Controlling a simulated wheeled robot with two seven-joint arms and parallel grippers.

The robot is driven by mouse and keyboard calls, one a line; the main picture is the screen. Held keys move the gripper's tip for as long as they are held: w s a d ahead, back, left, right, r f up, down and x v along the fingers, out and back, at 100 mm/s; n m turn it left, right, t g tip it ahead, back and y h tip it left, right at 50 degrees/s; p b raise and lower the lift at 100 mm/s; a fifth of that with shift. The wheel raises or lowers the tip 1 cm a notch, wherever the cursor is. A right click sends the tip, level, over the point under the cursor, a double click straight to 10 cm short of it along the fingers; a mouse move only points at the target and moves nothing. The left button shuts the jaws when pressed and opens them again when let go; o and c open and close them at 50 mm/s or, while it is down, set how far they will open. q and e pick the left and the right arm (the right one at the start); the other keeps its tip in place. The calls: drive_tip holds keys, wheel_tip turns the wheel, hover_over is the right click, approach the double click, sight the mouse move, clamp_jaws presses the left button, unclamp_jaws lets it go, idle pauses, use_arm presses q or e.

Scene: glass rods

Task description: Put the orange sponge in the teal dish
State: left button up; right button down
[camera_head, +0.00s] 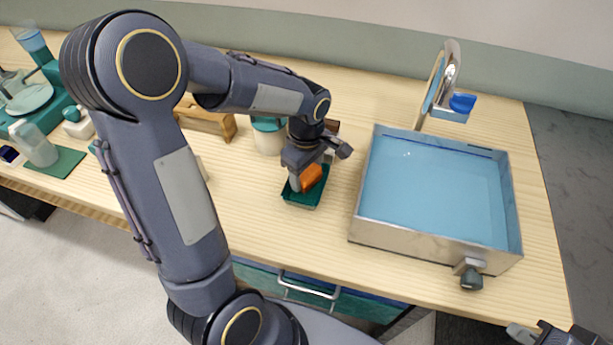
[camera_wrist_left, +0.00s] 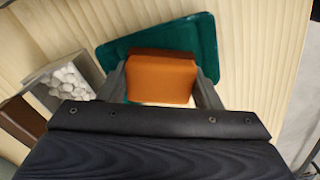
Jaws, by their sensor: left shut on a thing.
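The orange sponge (camera_head: 312,177) is between the fingers of my left gripper (camera_head: 308,184), which is shut on it. In the left wrist view the sponge (camera_wrist_left: 161,79) shows between the two grey fingers (camera_wrist_left: 160,88). The teal dish (camera_head: 300,201) is on the wooden table, below the sponge. In the left wrist view the dish (camera_wrist_left: 207,47) shows behind and around the sponge. I cannot tell whether the sponge touches the dish floor. My right gripper (camera_head: 545,334) is partly in view at the lower right corner, away from the dish; its jaw state is unclear.
A large sink basin (camera_head: 364,205) filled with blue stands right of the dish, with a tap (camera_head: 447,75) behind it. A white-and-teal jar (camera_head: 267,138) and a wooden rack (camera_head: 208,122) stand behind my left arm. A box of white pebbles (camera_wrist_left: 62,85) is near the gripper.

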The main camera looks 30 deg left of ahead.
use_arm(q)
drive_tip(key=shift+s+f, duration=0.1)
drive_tip(key=shift+f, duration=1)
drive_tip(key=shift+f, duration=0.15)
drive_tip(key=o, duration=0.9)
drive_tip(key=shift+o, duration=0.2)
